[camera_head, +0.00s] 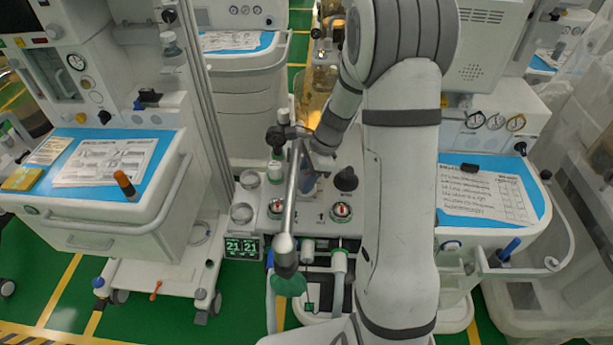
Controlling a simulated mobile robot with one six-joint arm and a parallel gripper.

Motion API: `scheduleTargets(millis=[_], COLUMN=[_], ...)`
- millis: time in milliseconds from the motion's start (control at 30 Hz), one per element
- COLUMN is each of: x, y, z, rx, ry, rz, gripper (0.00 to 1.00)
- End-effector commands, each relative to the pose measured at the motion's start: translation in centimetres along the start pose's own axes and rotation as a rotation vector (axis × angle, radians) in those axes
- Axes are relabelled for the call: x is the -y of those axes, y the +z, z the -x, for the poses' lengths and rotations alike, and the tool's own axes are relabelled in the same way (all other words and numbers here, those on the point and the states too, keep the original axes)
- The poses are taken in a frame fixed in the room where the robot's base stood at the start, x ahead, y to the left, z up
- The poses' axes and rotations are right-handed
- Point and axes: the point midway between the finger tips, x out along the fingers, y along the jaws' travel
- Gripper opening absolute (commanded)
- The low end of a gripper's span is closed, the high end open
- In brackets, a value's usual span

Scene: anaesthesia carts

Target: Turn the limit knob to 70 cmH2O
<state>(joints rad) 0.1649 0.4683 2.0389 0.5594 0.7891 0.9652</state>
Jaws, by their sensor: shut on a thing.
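My arm comes up from the bottom, bends at the top and reaches down over the middle cart's breathing-circuit panel (322,229). My gripper (309,176) is low over this panel, small and partly covered by my wrist. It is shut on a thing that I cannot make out. A black knob (346,179) stands on the panel just right of my gripper, apart from it. I cannot tell whether this is the limit knob or whether that knob is hidden at my gripper. No scale or pointer setting is readable.
A metal bag arm (292,195) with a green bag (289,284) stands close left of my gripper. Two round red-and-white valves (276,208) (341,211) sit on the panel. A small display (242,247) reads 21 and 21. Carts with blue tops stand left (110,195) and right (490,225).

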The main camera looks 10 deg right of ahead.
Motion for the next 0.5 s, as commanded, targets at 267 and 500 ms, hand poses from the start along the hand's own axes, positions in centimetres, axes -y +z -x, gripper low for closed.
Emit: scheduleTargets(millis=[267, 500], x=[0.01, 0.00], y=[-0.02, 0.00], z=[0.09, 0.18], rx=[0.000, 0.000], ry=[-0.015, -0.068], rz=[-0.036, -0.162], gripper=[0.18, 0.18])
